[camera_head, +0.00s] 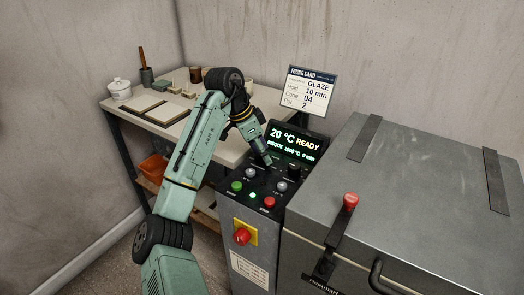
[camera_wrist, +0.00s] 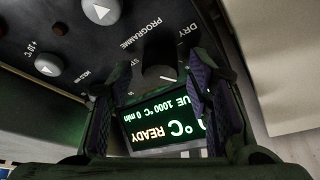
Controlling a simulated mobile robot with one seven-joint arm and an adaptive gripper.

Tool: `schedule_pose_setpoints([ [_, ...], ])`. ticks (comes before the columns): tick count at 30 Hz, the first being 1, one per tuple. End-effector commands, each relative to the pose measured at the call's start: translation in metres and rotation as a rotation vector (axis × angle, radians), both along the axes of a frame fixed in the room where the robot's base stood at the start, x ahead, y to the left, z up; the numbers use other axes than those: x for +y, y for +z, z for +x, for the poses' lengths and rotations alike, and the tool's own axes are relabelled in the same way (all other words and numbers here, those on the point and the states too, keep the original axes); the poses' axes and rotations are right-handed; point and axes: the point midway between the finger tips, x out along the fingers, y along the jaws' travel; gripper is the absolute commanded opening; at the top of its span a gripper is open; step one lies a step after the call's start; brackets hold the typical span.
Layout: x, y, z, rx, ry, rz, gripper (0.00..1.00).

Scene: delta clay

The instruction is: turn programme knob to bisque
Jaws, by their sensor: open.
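The dark programme knob (camera_wrist: 160,58) shows between my gripper's fingers in the wrist view, near the PROGRAMME and DRY lettering. My gripper (camera_wrist: 158,88) is open, with one finger on each side of the knob; I cannot tell whether they touch it. In the head view my gripper (camera_head: 267,160) reaches down to the control panel and hides the knob. The panel display (camera_head: 292,145) reads 20 °C READY, BISQUE 1000 °C 0 min. The display also shows upside down in the wrist view (camera_wrist: 160,122), partly covered by the fingers.
Grey knobs (camera_head: 281,186), a green button (camera_head: 237,187) and a red button (camera_head: 269,202) sit close by. Below is a red switch on yellow (camera_head: 242,236). The kiln lid (camera_head: 420,200) stands right. A worktable (camera_head: 232,148) is behind.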

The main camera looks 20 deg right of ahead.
Motion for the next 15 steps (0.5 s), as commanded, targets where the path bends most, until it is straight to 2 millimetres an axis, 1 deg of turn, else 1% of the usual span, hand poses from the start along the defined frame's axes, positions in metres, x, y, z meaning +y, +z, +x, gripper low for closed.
schedule_pose_setpoints([
  [5,0.001,0.002,0.000,-0.001,0.000,0.000,0.46],
  [8,0.004,0.009,0.000,-0.002,0.001,0.001,0.46],
  [11,0.009,0.024,0.001,-0.003,0.001,-0.001,0.46],
  [15,0.022,0.053,0.001,-0.005,0.002,0.000,0.46],
])
